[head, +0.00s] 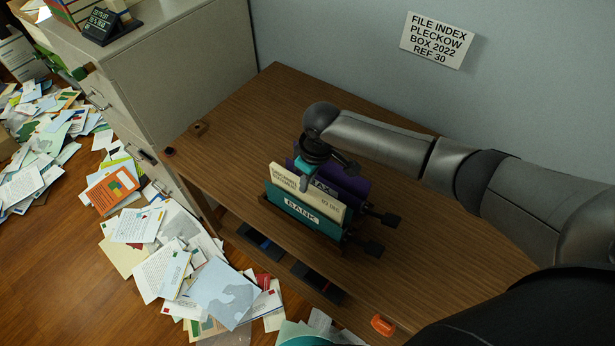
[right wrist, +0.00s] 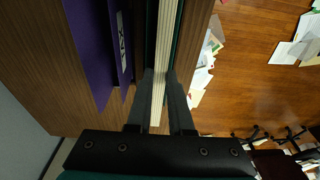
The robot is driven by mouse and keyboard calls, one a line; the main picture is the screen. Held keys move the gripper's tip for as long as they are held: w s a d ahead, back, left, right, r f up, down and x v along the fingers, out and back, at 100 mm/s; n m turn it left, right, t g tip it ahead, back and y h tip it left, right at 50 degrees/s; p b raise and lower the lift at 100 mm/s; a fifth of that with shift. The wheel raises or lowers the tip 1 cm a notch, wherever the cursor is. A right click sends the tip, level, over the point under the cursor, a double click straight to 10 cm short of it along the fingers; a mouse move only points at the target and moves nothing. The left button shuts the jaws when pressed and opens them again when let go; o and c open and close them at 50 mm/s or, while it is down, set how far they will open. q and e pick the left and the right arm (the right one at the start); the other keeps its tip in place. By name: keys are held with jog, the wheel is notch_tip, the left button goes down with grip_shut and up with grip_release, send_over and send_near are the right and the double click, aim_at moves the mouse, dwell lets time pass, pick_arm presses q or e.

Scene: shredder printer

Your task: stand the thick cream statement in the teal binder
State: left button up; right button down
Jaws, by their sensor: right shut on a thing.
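The thick cream statement (head: 330,199) stands upright just behind the front cover of the teal binder (head: 276,197), which is labelled BANK. Its upper part shows above that cover; its lower edge is hidden. My right gripper (head: 309,182) comes from above and is shut on the statement. In the right wrist view the gripper's fingers (right wrist: 160,78) lie on both sides of the cream edge (right wrist: 165,40), with dark teal strips on either side of it. My left gripper is not in view.
A purple binder (head: 348,183) labelled TAX stands close behind. Black blocks (head: 372,248) stick out at the binders' right. The wooden desk (head: 270,110) has free room to the back left. A grey cabinet (head: 180,60) stands left. Loose papers (head: 165,265) cover the floor.

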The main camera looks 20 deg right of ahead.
jog(key=shift+f, duration=0.2)
jog(key=c, duration=0.7)
grip_release()
jog(key=shift+c, duration=0.2)
notch_tip(320, 180, up, 8)
jog(key=p, duration=0.9)
jog(key=shift+r, duration=0.1)
